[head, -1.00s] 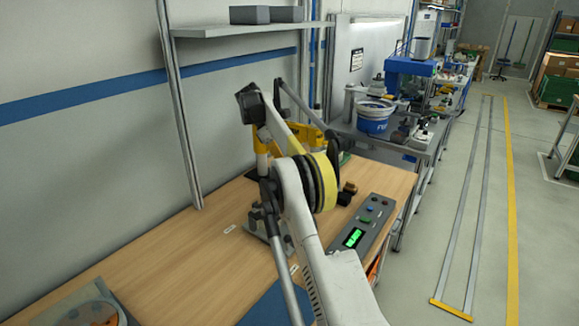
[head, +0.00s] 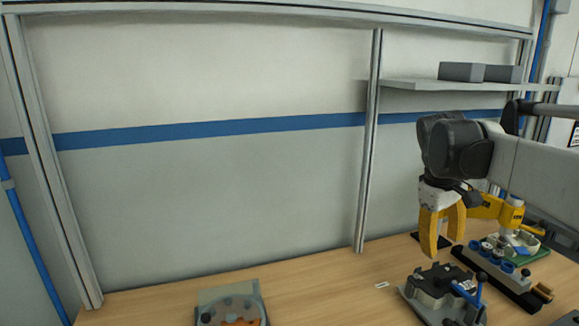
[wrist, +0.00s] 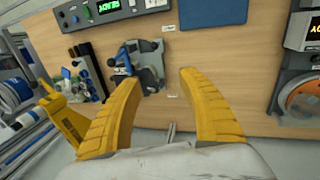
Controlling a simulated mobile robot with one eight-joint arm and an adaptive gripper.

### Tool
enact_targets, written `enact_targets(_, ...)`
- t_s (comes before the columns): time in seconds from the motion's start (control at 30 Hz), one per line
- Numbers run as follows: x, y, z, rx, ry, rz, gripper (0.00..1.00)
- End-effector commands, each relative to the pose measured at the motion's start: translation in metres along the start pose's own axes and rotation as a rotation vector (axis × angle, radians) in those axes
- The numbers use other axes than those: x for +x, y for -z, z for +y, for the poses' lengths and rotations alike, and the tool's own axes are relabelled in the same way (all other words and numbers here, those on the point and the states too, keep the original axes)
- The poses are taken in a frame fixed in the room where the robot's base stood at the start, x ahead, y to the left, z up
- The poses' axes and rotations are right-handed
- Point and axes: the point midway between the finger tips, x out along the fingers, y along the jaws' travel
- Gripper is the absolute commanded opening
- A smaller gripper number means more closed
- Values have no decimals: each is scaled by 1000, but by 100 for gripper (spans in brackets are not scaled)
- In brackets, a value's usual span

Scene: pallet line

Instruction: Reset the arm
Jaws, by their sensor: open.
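My gripper (head: 441,231) has yellow fingers and hangs at the right of the head view, pointing down over the wooden bench. In the wrist view the two fingers of my gripper (wrist: 166,82) stand wide apart with nothing between them. My arm reaches in from the right edge of the head view. A dark clamp fixture with a blue lever (head: 442,288) sits on the bench below and near the gripper, apart from it. It also shows in the wrist view (wrist: 146,66).
A black rack with blue parts (head: 497,270) and a yellow stand (head: 505,211) are to the right of the gripper. A grey device with an orange part (head: 230,305) lies at the front left. A blue mat (wrist: 214,14) is bare. A shelf (head: 455,87) holds grey boxes.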

Motion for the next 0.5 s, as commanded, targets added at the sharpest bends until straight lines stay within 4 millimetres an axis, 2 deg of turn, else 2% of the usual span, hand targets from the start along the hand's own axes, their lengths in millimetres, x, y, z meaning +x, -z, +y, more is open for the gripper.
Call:
enact_targets(0.03,-2,-12,-22,27,-2,51,48)
enact_targets(0.23,5,-55,-102,170,18,262,48)
enact_targets(0.4,30,-91,-165,294,67,427,48)
enact_targets(0.5,46,-107,-192,354,99,501,48)
